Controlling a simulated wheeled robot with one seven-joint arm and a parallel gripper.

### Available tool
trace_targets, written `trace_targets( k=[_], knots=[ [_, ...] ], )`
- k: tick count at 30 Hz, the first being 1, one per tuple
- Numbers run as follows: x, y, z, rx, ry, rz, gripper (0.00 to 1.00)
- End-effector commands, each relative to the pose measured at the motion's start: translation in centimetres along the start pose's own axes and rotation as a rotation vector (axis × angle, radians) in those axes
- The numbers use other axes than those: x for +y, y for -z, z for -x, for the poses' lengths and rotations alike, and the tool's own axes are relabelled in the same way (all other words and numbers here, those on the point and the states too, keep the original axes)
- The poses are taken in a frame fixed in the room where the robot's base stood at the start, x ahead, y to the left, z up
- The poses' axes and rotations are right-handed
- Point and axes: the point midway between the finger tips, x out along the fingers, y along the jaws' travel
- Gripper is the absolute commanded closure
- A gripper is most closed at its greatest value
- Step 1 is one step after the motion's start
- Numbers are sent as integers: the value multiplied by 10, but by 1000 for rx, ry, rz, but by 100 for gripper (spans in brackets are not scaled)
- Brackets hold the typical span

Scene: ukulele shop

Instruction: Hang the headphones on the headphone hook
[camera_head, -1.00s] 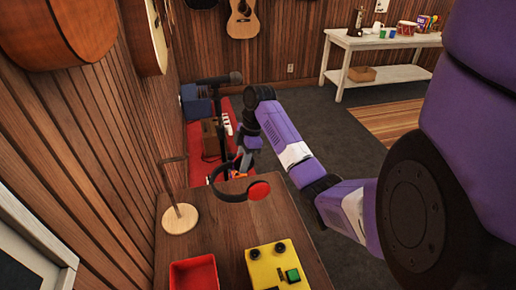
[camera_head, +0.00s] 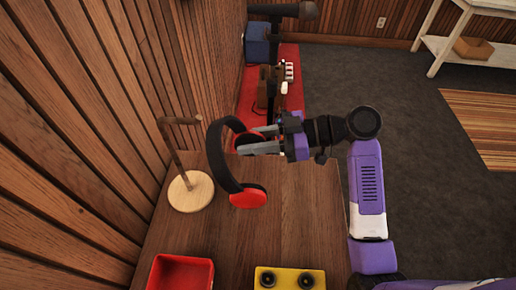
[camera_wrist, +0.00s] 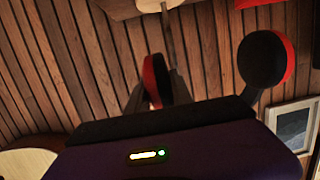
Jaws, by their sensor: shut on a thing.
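The headphones (camera_head: 218,165) have a black band and red ear cups; they also show in the wrist view (camera_wrist: 268,60). My gripper (camera_head: 250,146) is shut on the far ear cup and holds the headphones above the wooden table. The band bows to the left, and the near red cup (camera_head: 248,198) is free. The headphone hook (camera_head: 176,150) is a thin brown post with a short top arm on a round pale base (camera_head: 191,192). It stands just left of the headphones, apart from them in the picture. Part of it shows at the top of the wrist view (camera_wrist: 167,35).
A red tray (camera_head: 181,272) and a yellow box with black knobs (camera_head: 290,279) sit at the table's near edge. A wood-plank wall (camera_head: 70,130) rises close behind the hook. A microphone (camera_head: 285,11) and a blue box (camera_head: 258,43) stand beyond the table.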

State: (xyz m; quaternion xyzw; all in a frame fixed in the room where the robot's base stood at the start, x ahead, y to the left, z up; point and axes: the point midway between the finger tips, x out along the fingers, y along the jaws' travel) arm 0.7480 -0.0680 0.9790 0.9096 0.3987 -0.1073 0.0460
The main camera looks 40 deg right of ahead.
Motion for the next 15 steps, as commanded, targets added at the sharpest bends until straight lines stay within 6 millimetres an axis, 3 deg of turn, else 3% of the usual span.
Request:
trace_targets(
  k=[4, 9, 15],
  knots=[
    [4, 34, 15, 136, -30, -5, 100],
    [7, 37, 16, 257, -41, -8, 100],
    [7, 39, 12, 283, -39, -3, 100]
  ],
)
